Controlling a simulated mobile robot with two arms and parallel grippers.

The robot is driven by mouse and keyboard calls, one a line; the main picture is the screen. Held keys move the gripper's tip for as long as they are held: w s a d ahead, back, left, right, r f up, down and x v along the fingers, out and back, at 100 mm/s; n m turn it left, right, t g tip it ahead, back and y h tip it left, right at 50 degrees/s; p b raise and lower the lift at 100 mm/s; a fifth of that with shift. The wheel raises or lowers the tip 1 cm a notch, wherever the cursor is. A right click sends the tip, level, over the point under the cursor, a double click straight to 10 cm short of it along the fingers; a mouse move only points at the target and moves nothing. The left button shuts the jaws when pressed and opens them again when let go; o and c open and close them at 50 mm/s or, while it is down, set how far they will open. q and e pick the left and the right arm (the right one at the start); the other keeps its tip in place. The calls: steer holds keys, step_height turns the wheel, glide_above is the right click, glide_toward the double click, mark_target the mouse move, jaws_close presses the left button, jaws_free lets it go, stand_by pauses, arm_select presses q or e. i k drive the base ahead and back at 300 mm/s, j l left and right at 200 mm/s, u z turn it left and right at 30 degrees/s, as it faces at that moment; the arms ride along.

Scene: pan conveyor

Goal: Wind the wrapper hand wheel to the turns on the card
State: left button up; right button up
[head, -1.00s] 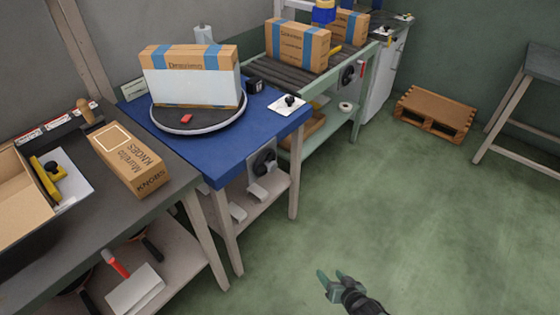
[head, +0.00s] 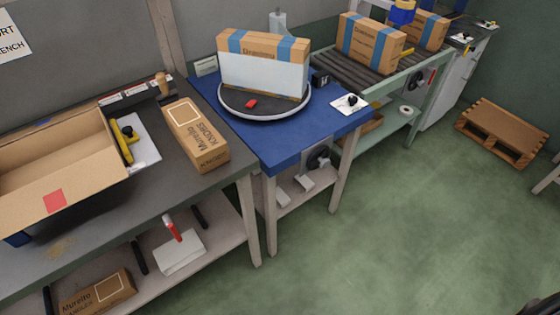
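The wrapper is a blue table (head: 275,146) with a round turntable (head: 240,113) on top. A carton (head: 262,72) stands on the turntable, its lower part covered in pale film, with a small red piece in front. A black hand wheel (head: 318,157) is mounted on a grey plate at the table's front side. A small pale card (head: 205,67) stands at the table's back left; its writing is too small to read. Neither gripper is visible. Only a dark sliver, probably of my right arm, shows in the bottom right corner.
Left is a grey bench (head: 150,195) with an open carton (head: 60,175) and a KNOBS box (head: 196,135). Behind right, a roller conveyor (head: 345,60) carries cartons and has another black wheel (head: 414,81). A pallet (head: 500,132) lies on the floor. The green floor in front is clear.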

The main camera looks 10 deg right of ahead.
mark_target(324, 163)
steer(key=l+u, duration=0.45)
steer(key=l, duration=0.15)
steer(key=l+u, duration=0.45)
steer(key=l, duration=0.2)
steer(key=k+l+u, duration=0.1)
steer(key=l+u, duration=0.35)
steer(key=l, duration=0.2)
